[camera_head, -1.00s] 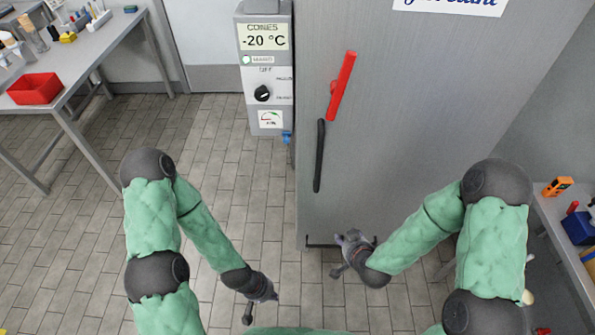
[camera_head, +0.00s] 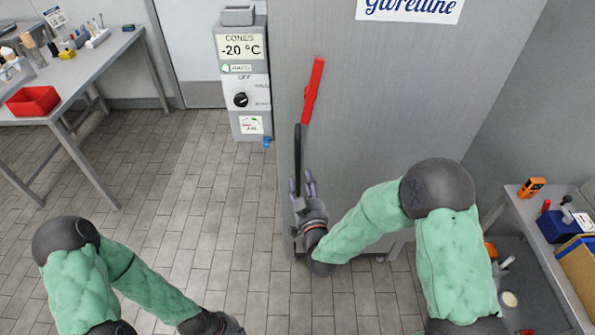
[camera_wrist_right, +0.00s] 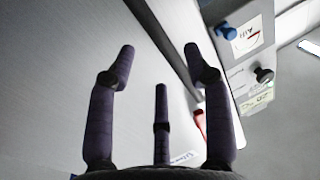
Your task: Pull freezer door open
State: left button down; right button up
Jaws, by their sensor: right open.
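The grey freezer door (camera_head: 400,110) stands in front of me and looks closed. Its long upright handle has a red upper part (camera_head: 313,92) and a black lower part (camera_head: 298,150). My right gripper (camera_head: 302,184) is open at the lower end of the black part, fingers pointing up along the door. In the right wrist view, the black bar (camera_wrist_right: 163,42) runs between the open fingers (camera_wrist_right: 160,85), and some red (camera_wrist_right: 199,122) shows behind a finger; contact is unclear. My left gripper (camera_head: 218,326) is low at the bottom edge, partly cut off.
A control box (camera_head: 241,75) reading -20 °C stands left of the freezer. A table (camera_head: 95,55) with a red bin (camera_head: 33,101) is at the far left. A bench (camera_head: 530,235) with tools is at the right. The tiled floor (camera_head: 180,190) between is clear.

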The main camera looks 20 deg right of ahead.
jog(key=w+b, duration=0.1)
jog(key=w, duration=0.5)
jog(key=shift+w+d, duration=0.15)
jog(key=shift+d, duration=0.15)
grip_shut()
